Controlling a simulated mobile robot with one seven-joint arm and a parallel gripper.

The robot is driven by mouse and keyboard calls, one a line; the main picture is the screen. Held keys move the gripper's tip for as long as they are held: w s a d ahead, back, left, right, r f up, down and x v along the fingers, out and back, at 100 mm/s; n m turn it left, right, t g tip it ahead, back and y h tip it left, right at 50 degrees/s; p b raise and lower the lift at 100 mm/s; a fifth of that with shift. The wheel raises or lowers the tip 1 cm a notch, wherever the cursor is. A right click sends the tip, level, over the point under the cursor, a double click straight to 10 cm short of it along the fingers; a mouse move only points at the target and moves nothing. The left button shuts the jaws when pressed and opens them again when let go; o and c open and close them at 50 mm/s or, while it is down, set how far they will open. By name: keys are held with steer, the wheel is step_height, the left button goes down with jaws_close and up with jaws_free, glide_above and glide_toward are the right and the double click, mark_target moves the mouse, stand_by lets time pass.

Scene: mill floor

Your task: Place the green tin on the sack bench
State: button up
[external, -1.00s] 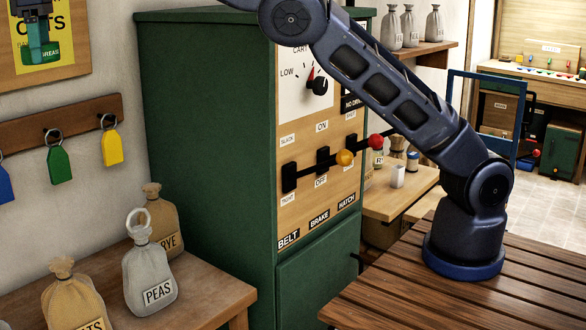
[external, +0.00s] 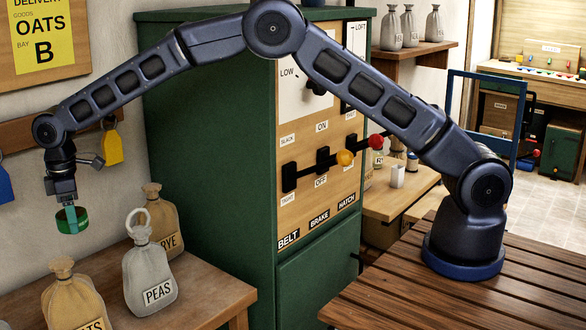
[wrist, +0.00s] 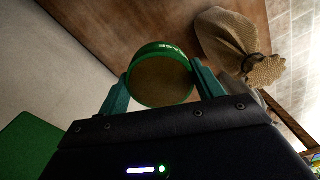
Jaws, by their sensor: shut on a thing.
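The green tin (external: 73,228) is held in my gripper (external: 70,211) at the left of the external view. My gripper points down, shut on the tin, with its fingers on either side. In the wrist view the green tin (wrist: 161,72) sits between the two teal fingers, part of its lettering showing. The sack bench (external: 207,291) is the wooden bench at the lower left. The tin is in the air above the bench's back left part, near the wall, apart from the wood. The bench top (wrist: 95,22) also shows in the wrist view.
On the bench stand a grey PEAS sack (external: 148,275), a tan RYE sack (external: 166,222) and another tan sack (external: 74,297). Hanging tags (external: 112,146) are on the wall close behind my gripper. A green cabinet (external: 205,150) with levers stands right of the bench.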

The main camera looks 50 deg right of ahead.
steer(key=shift+d+f, duration=0.15)
steer(key=shift+f, duration=0.4)
steer(key=shift+d+f, duration=0.15)
steer(key=shift+f, duration=0.35)
step_height(320, 180, down, 20)
steer(key=shift+w+r, duration=0.1)
steer(key=shift+r, duration=0.05)
steer(key=o, duration=1.1)
steer(key=shift+o, duration=0.2)
step_height(320, 180, up, 12)
